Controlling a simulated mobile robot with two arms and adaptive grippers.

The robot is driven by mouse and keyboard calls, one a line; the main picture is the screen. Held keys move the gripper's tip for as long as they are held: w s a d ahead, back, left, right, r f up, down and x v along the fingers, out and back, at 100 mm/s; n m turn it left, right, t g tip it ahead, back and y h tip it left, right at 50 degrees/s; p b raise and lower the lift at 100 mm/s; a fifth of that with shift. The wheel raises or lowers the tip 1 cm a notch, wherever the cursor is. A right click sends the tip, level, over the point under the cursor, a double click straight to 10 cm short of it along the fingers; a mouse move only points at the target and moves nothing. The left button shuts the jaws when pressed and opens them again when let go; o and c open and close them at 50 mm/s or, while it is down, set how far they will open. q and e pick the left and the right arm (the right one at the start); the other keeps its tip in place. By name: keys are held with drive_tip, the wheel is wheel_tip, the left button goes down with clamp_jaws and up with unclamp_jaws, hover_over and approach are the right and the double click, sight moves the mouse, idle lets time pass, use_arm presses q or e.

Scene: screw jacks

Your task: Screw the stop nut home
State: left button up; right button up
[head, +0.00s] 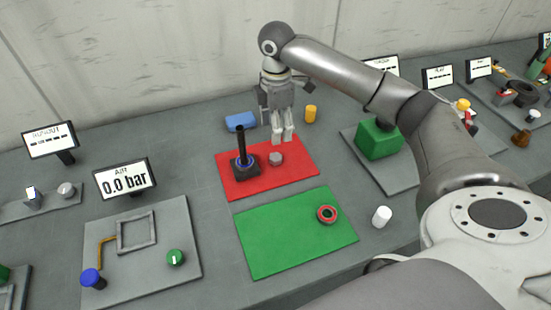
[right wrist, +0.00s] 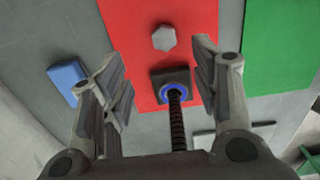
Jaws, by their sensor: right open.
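A black jack base (head: 245,166) with an upright dark threaded rod (head: 240,140) stands on the red mat (head: 230,186). A blue ring (right wrist: 174,91) surrounds the rod's foot. A grey hexagonal nut (head: 276,158) lies on the mat, apart from the base and to its right; it also shows in the right wrist view (right wrist: 164,38). My right gripper (head: 283,139) hangs above the mat's far edge, behind the nut. Its fingers (right wrist: 160,85) are wide apart and hold nothing; the right wrist view shows the base and rod between them. My left gripper is out of view.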

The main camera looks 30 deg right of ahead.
hover_over(277, 156)
drive_tip(key=f, duration=0.5)
drive_tip(key=shift+w, duration=0.2)
drive_tip(key=shift+s+f+p, duration=0.1)
drive_tip(key=shift+f+p, duration=0.15)
drive_tip(key=shift+p, duration=0.15)
drive_tip(key=f, duration=0.1)
drive_tip(key=f+p, duration=0.1)
drive_tip(key=f, duration=0.1)
drive_tip(key=shift+s+f, duration=0.2)
drive_tip(key=shift+f, duration=0.7)
drive_tip(key=shift+c, duration=0.4)
drive_tip(key=c, duration=1)
